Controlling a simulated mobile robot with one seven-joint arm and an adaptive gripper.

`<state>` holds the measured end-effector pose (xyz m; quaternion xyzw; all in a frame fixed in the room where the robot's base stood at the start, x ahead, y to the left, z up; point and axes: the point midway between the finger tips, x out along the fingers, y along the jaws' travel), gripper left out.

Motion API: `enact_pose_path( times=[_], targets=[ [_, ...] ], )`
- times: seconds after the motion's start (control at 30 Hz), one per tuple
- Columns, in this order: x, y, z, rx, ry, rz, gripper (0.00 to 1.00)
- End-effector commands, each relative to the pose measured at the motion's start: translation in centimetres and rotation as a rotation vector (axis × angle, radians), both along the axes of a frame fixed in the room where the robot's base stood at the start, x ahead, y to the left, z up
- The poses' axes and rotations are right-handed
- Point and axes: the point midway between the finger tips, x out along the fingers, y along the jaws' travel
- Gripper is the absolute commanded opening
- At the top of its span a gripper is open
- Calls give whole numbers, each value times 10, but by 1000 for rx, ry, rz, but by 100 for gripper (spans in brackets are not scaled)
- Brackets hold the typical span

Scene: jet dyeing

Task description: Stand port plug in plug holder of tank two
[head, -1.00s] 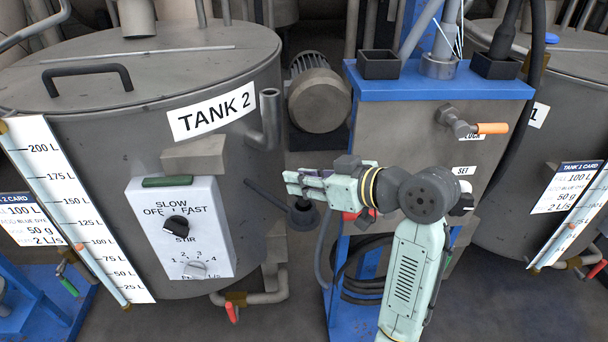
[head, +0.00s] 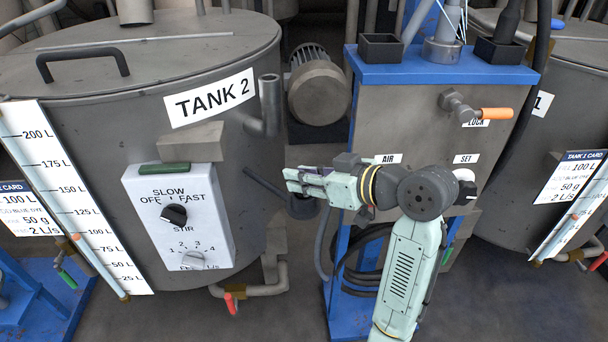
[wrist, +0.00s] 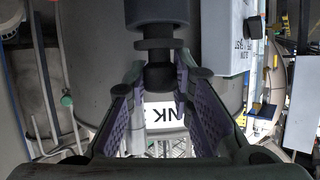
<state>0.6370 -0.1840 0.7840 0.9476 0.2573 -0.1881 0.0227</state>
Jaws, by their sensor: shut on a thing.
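The port plug (wrist: 158,76) is a dark grey, stepped round piece between the purple-padded fingers of my gripper (wrist: 158,100) in the wrist view. A collar and a wider dark cylinder line up beyond it toward the top of that view. In the head view my gripper (head: 298,180) points left, beside tank two (head: 90,180), marked TANK 2. The plug holder (head: 303,208) is a dark cup at the end of a rod from the tank wall, directly below the fingertips. The plug's lower end is hard to separate from the cup, so I cannot tell how far in it sits.
A white control box (head: 180,215) with knobs is on the tank's front, left of my gripper. A bent grey pipe (head: 268,105) stands above. A blue-topped cabinet (head: 435,75) with an orange-handled valve (head: 495,114) is behind my arm. Black hoses hang below.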

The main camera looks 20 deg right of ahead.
Motion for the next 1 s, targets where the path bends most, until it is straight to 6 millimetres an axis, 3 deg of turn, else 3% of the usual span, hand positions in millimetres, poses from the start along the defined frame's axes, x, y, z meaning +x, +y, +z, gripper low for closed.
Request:
enact_pose_path(
  times=[0.43,0.47,0.5,0.8,1.0],
  targets=[
    [0,0,-12,0,0,0,0],
    [0,0,-10,0,0,0,22],
    [0,0,-10,0,0,0,25],
    [0,0,-10,0,0,0,45],
    [0,0,-10,0,0,0,45]
  ],
)
